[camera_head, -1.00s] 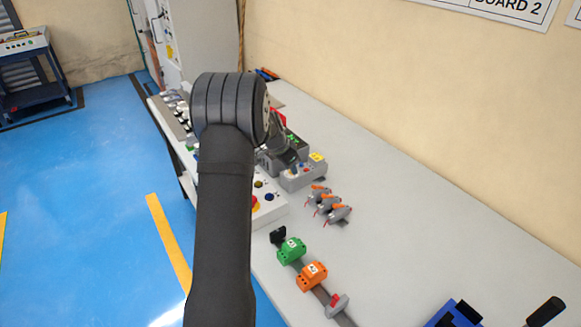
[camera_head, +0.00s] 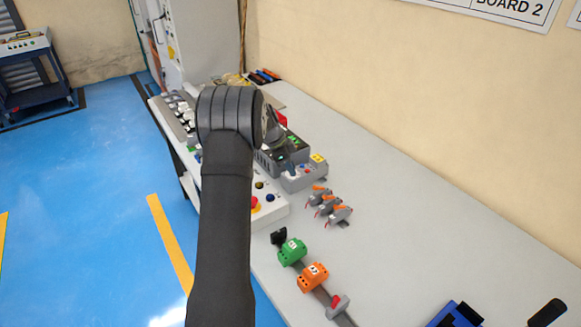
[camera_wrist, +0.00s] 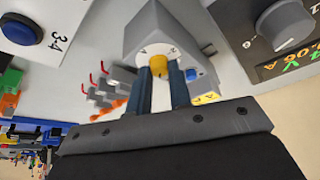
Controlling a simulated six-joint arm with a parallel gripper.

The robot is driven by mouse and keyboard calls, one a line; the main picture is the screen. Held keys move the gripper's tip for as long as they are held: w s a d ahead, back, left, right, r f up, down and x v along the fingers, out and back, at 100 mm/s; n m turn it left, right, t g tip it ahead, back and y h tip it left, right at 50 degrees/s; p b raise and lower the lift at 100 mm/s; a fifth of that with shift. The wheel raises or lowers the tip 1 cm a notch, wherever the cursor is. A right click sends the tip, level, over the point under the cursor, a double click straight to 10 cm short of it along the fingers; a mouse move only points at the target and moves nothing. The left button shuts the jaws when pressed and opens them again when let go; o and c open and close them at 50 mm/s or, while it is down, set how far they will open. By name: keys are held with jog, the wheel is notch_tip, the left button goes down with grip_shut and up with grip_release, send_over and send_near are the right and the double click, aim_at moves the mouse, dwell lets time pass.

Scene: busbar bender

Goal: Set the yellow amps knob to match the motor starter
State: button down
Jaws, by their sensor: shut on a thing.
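My gripper (camera_wrist: 159,82) is shut on the yellow amps knob (camera_wrist: 158,65), seen in the wrist view between the two dark fingers. The knob sits on a white dial face on the front of the grey motor starter (camera_wrist: 158,28). The dial's marks are partly hidden by the fingers and too small to read. A blue button (camera_wrist: 193,75) shows just right of the fingers. In the head view the motor starter (camera_head: 303,178) stands on the bench to the right of my arm, which hides the gripper.
A grey unit with a large knob (camera_wrist: 285,25) and lit digits is at upper right in the wrist view. A blue button (camera_wrist: 22,28) is at upper left.

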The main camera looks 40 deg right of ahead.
dwell(0.4)
jog(key=c, duration=1.3)
grip_release()
jog(key=v, duration=1.7)
jog(key=shift+w+r, duration=0.1)
jog(key=shift+r, duration=0.1)
jog(key=shift+f, duration=0.1)
jog(key=x, duration=1.7)
jog(key=shift+f, duration=0.1)
